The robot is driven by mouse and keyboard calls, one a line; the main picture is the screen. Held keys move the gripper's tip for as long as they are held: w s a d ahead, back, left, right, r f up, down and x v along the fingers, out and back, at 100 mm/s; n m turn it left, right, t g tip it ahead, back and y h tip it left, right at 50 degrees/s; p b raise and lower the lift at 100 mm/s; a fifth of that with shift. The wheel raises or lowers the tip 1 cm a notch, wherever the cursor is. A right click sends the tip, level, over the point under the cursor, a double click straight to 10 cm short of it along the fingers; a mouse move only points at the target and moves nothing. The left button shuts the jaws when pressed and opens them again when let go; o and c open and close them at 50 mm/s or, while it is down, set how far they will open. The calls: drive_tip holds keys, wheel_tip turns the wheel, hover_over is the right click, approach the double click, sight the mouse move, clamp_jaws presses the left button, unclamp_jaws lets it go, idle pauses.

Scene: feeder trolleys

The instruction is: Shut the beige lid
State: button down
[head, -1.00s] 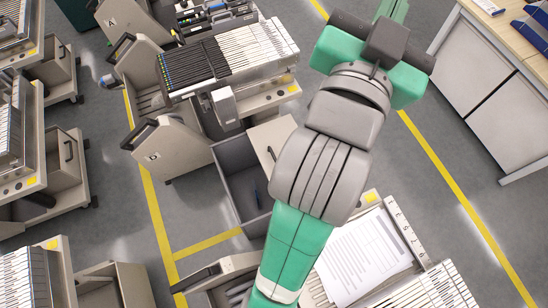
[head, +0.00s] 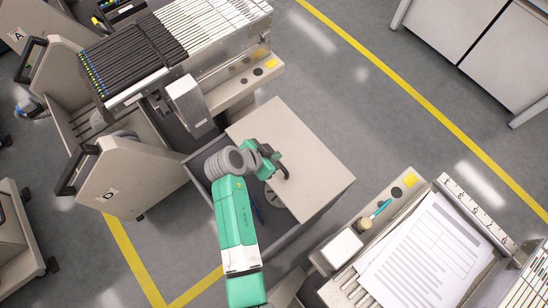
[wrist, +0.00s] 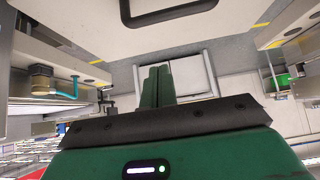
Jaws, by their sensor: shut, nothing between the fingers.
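The beige lid (head: 318,172) is a flat panel with a dark handle, on the right side of a dark grey bin (head: 197,168). The bin's left part is open, and a small blue thing (head: 258,213) lies inside it. My gripper (head: 270,163) is shut and empty, at the lid's left side close to the handle. My arm hides part of the bin, and I cannot tell whether the gripper touches the lid. In the wrist view the shut green fingers (wrist: 158,86) point at a pale surface, with a dark handle (wrist: 170,10) above them.
A trolley with papers (head: 425,250) and a brush on its edge stands at the lower right. A feeder trolley with dark and pale strips (head: 130,65) stands at the upper left, and a beige panel marked D (head: 130,180) is left of the bin.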

drive_tip(key=b, duration=0.5)
hover_over(281, 161)
drive_tip(key=d, duration=0.3)
wheel_tip(281, 161, down, 8)
drive_tip(key=shift+r, duration=0.15)
drive_tip(key=s+a, duration=0.2)
drive_tip(key=a, duration=0.1)
drive_tip(key=shift+s+p, duration=0.35)
drive_tip(key=shift+a, duration=0.1)
drive_tip(key=shift+s, duration=0.1)
